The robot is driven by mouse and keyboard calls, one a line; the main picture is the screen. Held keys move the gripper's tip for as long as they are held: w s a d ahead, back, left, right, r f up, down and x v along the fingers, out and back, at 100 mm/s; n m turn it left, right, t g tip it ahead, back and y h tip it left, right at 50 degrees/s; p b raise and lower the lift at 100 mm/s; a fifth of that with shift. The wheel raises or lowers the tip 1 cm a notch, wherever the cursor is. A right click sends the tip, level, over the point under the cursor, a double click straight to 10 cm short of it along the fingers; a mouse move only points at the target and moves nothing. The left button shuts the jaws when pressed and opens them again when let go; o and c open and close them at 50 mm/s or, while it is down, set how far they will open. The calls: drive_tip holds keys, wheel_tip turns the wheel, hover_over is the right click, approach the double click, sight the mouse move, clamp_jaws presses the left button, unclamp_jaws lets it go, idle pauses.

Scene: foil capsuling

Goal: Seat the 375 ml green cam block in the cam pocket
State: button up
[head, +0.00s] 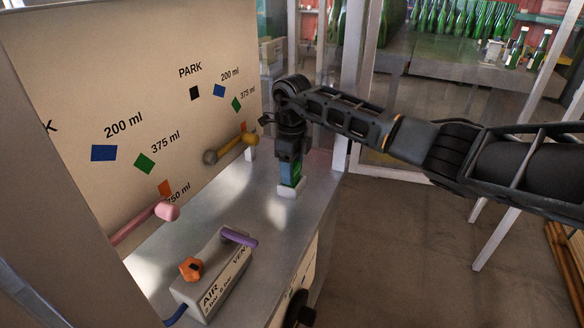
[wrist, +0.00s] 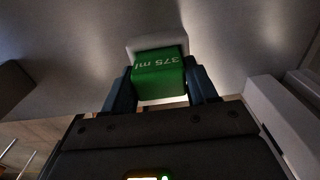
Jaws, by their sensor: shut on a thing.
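My gripper (head: 291,180) points down over the metal bench top. Its blue fingers are shut on the green cam block (head: 297,172), which also shows in the wrist view (wrist: 159,75) with "375 ml" printed on it, upside down in that picture. A small white piece on the bench, which looks like the cam pocket (head: 291,191), is directly under the fingertips. In the wrist view, a white edge of the pocket (wrist: 140,44) shows just beyond the block. The block's lower end is hidden, and I cannot tell whether it is inside the pocket or just above it.
A panel (head: 60,90) with coloured 200, 375 and 750 ml marks stands at left. A yellow-and-grey lever (head: 232,147) and a pink lever (head: 150,220) project from it. A grey air valve box (head: 213,275) with orange knob and purple handle sits at the bench front.

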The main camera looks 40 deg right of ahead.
drive_tip(key=shift+f, duration=0.2)
drive_tip(key=o, duration=1.1)
wheel_tip(320, 180, up, 12)
drive_tip(key=shift+r+b, duration=0.15)
drive_tip(key=shift+b, duration=0.25)
